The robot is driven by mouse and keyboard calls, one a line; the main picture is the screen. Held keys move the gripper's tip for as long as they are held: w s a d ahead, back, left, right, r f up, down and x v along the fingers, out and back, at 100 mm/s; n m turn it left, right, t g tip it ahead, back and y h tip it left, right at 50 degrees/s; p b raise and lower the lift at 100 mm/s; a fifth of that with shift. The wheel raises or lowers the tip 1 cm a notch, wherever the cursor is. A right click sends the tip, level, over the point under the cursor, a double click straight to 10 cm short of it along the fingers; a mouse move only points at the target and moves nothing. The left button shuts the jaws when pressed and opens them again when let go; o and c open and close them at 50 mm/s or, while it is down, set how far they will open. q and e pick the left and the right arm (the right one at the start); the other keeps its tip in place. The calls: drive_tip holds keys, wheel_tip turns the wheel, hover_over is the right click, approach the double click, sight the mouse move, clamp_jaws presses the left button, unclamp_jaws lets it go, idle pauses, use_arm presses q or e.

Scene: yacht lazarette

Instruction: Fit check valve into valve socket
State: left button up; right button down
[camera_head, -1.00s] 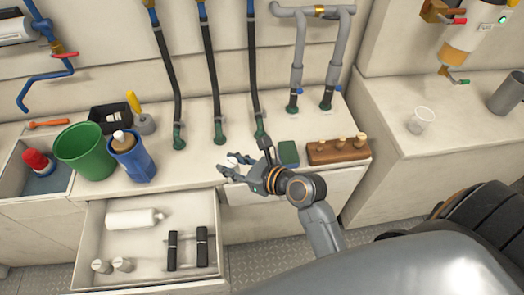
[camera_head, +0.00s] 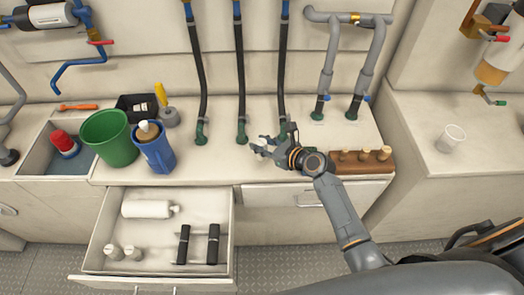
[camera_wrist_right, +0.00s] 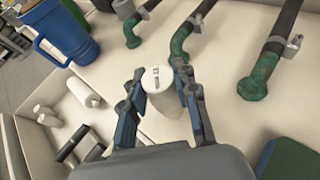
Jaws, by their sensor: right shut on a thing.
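My right gripper (camera_head: 261,147) is over the counter, between the lower ends of two black hoses. It is shut on a white cylinder, which looks like the check valve (camera_wrist_right: 160,88); in the right wrist view it sits upright or nearly so between the fingers, with a dark mark on its top. Green fittings stand at the hose ends, one (camera_head: 242,136) left of the gripper and one (camera_head: 283,134) behind its wrist. I cannot tell which part is the valve socket. My left gripper is not in view.
An open drawer (camera_head: 100,240) holds a white bottle (camera_head: 147,209), small white cylinders and black-handled items. A green bucket (camera_head: 108,138) and blue jug (camera_head: 157,158) stand left. A wooden block (camera_head: 375,167) with several pegs is right of the gripper. A green pad (camera_wrist_right: 290,160) is near the arm.

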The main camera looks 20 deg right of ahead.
drive_tip(key=shift+w+d+f, duration=0.1)
drive_tip(key=shift+w+f, duration=0.05)
drive_tip(key=shift+f, duration=1.5)
drive_tip(key=shift+f+b, duration=0.1)
drive_tip(key=shift+b, duration=0.2)
drive_tip(key=c, duration=1)
unclamp_jaws()
drive_tip(key=shift+s, duration=0.2)
drive_tip(key=v, duration=1.1)
drive_tip(key=shift+s+d+r+p, duration=0.15)
drive_tip(key=shift+s+r+p, duration=0.1)
drive_tip(key=shift+r+p, duration=0.05)
